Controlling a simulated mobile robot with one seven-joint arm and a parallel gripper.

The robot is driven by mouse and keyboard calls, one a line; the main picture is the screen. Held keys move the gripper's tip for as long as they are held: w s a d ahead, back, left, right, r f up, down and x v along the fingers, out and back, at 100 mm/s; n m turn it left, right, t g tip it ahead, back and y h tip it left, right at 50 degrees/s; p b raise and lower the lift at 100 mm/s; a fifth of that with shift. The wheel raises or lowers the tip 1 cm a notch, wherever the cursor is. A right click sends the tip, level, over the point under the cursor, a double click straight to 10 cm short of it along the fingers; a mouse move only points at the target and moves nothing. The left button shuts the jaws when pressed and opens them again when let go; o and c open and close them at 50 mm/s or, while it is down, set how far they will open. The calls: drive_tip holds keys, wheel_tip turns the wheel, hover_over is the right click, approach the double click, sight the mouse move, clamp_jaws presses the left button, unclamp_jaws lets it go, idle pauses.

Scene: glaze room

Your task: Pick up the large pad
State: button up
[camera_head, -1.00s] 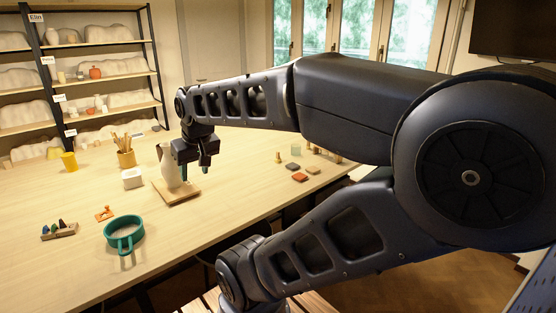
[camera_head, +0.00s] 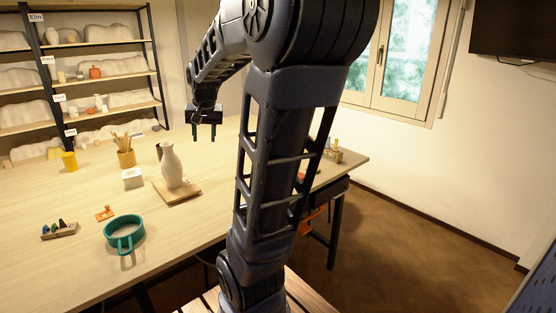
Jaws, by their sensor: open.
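My gripper (camera_head: 204,136) hangs in the air over the far part of the table, fingers pointing down, apart and empty. It is behind and to the right of the white pitcher. The small flat pads seen earlier on the right of the table, one orange, one dark and one tan, are now mostly hidden behind my arm. I cannot tell which of them is the large pad.
The pitcher (camera_head: 172,166) stands on a wooden board (camera_head: 180,193). Shelves stand at the left. Bare tabletop lies between.

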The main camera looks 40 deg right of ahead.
drive_tip(key=w+d+f+m+g+h, duration=0.1)
drive_tip(key=w+d+f+m, duration=0.25)
drive_tip(key=w+d, duration=0.45)
drive_tip(key=w+d+f+m+g+h, duration=0.1)
drive_tip(key=w+d+f+m, duration=0.25)
drive_tip(key=d, duration=0.95)
drive_tip(key=w+d+f+m+g+h, duration=0.15)
drive_tip(key=w+d+f, duration=0.35)
drive_tip(key=d, duration=0.5)
drive_tip(key=shift+w+d+f+m+g+h, duration=0.1)
drive_tip(key=shift+w+d+f+m, duration=0.5)
drive_tip(key=shift+d+f, duration=2.25)
drive_tip(key=shift+w+d+f+m+g+h, duration=0.1)
drive_tip(key=shift+w+d+f+m, duration=0.5)
drive_tip(key=shift+d+f, duration=2.25)
drive_tip(key=shift+w+d+f+m+g+h, duration=0.1)
drive_tip(key=shift+w+d+f+m, duration=0.5)
drive_tip(key=shift+d+f, duration=2.25)
drive_tip(key=shift+s+d+r, duration=0.2)
drive_tip(key=shift+d+r, duration=0.1)
drive_tip(key=shift+r, duration=0.15)
clamp_jaws()
